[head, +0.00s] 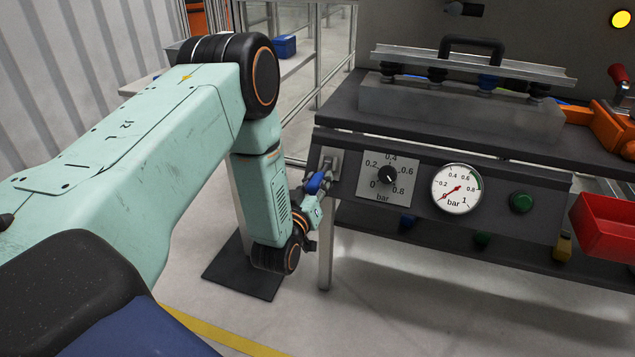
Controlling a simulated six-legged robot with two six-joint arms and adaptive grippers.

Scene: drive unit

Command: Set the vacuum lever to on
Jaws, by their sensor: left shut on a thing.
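The vacuum lever (315,182) has a blue handle and sits on a metal fitting at the left end of the dark bench front panel (545,185). The handle is tilted, with its upper end to the right. My left gripper (313,197) has come up to the lever from below and is shut on its handle. The fingers are small here and partly hidden by the wrist. The round gauge (456,188) has its red needle near 0. My right gripper is not in view.
A regulator knob (387,175) with a bar scale is right of the lever, and a green button (521,201) is further right. A suction frame with a black handle (472,46) rests on the bench. A red bin (606,228) hangs at the right. A bench leg (325,250) stands below the lever.

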